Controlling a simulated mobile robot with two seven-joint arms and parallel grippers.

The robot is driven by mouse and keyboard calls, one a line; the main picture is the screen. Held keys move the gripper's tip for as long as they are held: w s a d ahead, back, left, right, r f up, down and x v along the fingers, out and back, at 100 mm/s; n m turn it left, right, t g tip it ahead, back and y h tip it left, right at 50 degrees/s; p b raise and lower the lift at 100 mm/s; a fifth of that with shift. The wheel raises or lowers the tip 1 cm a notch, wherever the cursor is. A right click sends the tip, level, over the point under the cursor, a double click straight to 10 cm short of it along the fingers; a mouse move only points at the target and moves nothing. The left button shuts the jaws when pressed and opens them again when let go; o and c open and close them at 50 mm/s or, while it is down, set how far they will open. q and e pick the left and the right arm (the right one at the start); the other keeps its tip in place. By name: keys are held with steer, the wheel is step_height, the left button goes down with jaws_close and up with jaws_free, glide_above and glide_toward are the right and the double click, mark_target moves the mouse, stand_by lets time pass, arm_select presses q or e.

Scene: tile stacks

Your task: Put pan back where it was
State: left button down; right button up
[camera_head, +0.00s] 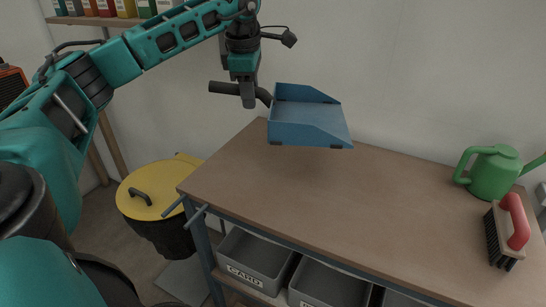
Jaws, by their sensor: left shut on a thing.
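The pan is a blue dustpan (303,122) with a black handle. It is held in the air above the left back part of the brown workbench (340,195). My left gripper (249,98) points down and is shut on the black handle, at the left of the blue scoop. The scoop's open edge faces toward the front right. My right gripper is not in view.
A red-handled brush (515,222) and a green watering can (493,172) stand at the bench's right end. A yellow-lidded bin (152,190) stands left of the bench. Grey crates (256,260) sit beneath. The bench's middle is clear.

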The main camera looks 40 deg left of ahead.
arm_select(q)
steer(key=shift+f, duration=8.05)
steer(key=c, duration=0.8)
jaws_free()
step_height(320, 180, up, 12)
steer(key=s+d, duration=0.1)
steer(key=s, duration=0.1)
